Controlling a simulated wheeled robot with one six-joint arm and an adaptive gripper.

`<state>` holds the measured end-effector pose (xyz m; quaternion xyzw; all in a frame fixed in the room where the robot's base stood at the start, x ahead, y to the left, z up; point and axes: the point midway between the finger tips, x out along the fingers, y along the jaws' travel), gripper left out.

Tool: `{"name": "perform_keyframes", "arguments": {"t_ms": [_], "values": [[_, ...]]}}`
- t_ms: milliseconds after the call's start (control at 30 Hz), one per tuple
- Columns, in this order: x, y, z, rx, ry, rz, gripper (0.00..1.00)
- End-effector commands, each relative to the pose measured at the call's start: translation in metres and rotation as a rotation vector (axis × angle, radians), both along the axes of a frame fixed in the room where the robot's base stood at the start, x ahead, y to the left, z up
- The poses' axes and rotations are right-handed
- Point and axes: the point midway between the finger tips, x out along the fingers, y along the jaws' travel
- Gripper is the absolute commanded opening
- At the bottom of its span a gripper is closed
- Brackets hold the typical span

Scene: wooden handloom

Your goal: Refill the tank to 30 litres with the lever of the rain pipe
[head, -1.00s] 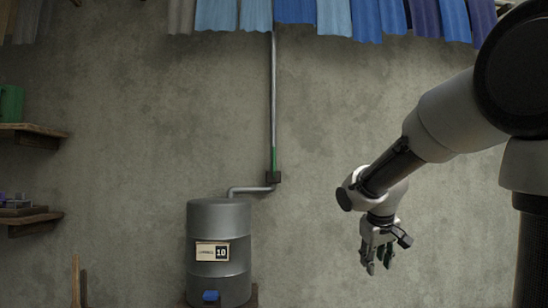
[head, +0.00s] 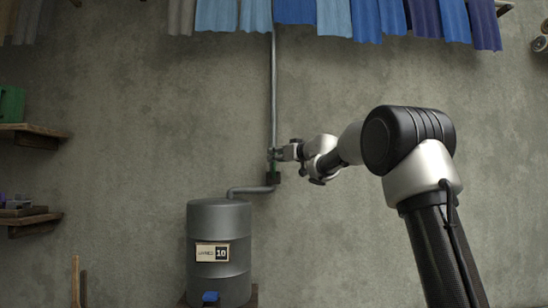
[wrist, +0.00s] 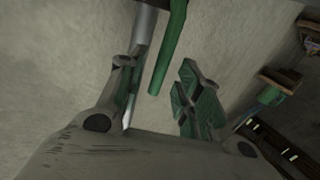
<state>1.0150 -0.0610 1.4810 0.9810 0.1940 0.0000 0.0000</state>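The grey tank (head: 218,275) stands against the wall, its label (head: 212,253) reading 10. The rain pipe (head: 273,90) comes down the wall and bends at a dark valve block (head: 273,178) towards the tank's top. My gripper (head: 277,153) is at the pipe just above that block and hides most of the green lever. In the wrist view the green lever (wrist: 170,48) reaches into the gap between the fingers of my gripper (wrist: 156,75), which are apart. The left finger is near or against the grey pipe (wrist: 144,40); I cannot tell if it touches.
A blue tap (head: 210,297) is low on the tank's front. Wooden shelves (head: 38,132) are on the left wall. Blue and purple cloths (head: 330,18) hang along the top. The wall around the pipe is otherwise clear.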

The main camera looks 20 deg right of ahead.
Motion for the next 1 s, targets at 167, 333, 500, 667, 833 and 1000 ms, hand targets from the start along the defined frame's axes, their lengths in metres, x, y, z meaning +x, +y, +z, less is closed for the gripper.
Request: {"name": "perform_keyframes", "arguments": {"t_ms": [167, 333, 500, 667, 833, 1000], "values": [[0.019, 0.007, -0.001, 0.001, 0.0, -0.001, 0.35], [0.023, 0.009, 0.0, 0.0, 0.0, -0.002, 0.35], [0.023, 0.009, 0.0, 0.0, 0.0, -0.002, 0.33], [0.023, 0.009, 0.0, 0.0, 0.0, -0.002, 0.04], [0.023, 0.009, 0.0, 0.0, 0.0, -0.002, 0.0], [0.023, 0.008, 0.0, 0.007, 0.0, -0.002, 0.0]]}}
